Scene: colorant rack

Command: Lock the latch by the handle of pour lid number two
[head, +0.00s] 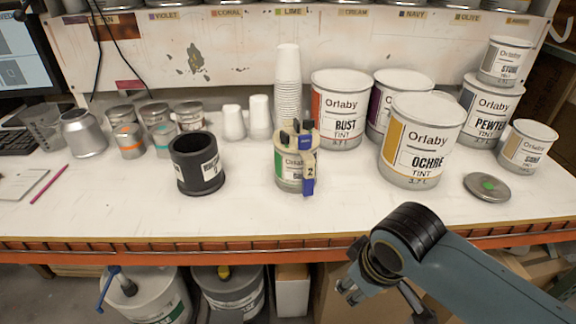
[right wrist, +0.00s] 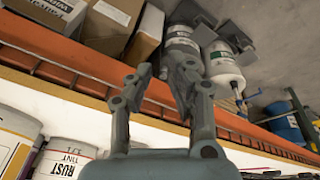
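A small can with a green-and-white label (head: 288,172) stands upright near the middle of the bench. A tan pour lid (head: 291,141) sits on it, with dark upright parts and a blue piece (head: 304,143) on top. A tan handle (head: 309,168) marked 2, with a blue lower end, hangs at its right front. Whether the latch is locked is too small to tell. My right gripper (head: 349,287) is below and in front of the bench edge, well away from the lid. In the right wrist view its two fingertips (right wrist: 161,70) are apart with nothing between them. My left gripper is not in view.
Large tint cans, Rust (head: 341,112) and Ochre (head: 420,140), stand right of the lidded can. A stack of white cups (head: 288,80) is behind it and a black container (head: 197,165) left. The orange front edge (head: 250,243) lies between gripper and can. The bench front is clear.

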